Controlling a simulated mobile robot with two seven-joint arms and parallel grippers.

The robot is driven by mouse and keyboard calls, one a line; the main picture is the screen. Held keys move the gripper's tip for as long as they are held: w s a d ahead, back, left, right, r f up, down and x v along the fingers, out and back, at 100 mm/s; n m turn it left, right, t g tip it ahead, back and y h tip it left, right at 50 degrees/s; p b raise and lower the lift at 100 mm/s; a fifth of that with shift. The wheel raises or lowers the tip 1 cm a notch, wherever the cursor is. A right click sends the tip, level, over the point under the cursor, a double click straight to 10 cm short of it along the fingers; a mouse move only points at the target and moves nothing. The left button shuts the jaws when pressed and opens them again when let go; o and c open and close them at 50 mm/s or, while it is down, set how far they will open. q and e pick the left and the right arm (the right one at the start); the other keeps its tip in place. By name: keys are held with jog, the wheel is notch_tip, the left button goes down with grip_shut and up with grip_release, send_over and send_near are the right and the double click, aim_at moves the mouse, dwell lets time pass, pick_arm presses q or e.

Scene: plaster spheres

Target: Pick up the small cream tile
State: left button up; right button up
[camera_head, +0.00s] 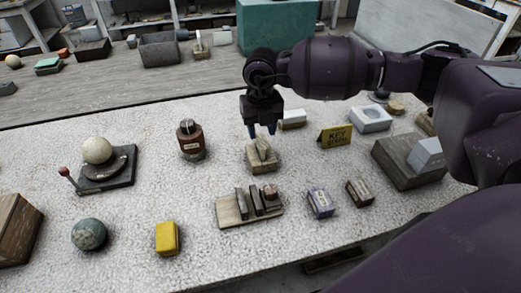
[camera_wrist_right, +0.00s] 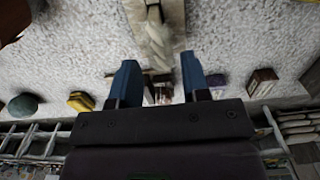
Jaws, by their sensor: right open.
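A small cream piece (camera_head: 262,147), which looks like the cream tile, stands leaning on a beige block (camera_head: 254,165) near the middle of the table. In the right wrist view the cream piece (camera_wrist_right: 157,38) shows at the top, on the block (camera_wrist_right: 136,18). My right gripper (camera_head: 262,133) points down just above the piece. Its blue fingers (camera_wrist_right: 158,63) are apart with nothing held between them. I cannot tell whether a finger touches the piece. My left gripper is out of view.
In front of the block is a wooden rack (camera_head: 232,214) with dark upright slabs. A red-brown jar (camera_head: 190,140) stands to the left, a yellow sign (camera_head: 335,136) to the right. A purple box (camera_head: 320,203) and yellow block (camera_head: 167,238) lie nearer. Speckled table is bare between them.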

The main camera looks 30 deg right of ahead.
aim_at(261, 141)
notch_tip(261, 141, down, 5)
jog(key=shift+r, duration=0.1)
jog(key=shift+a, duration=0.1)
grip_shut()
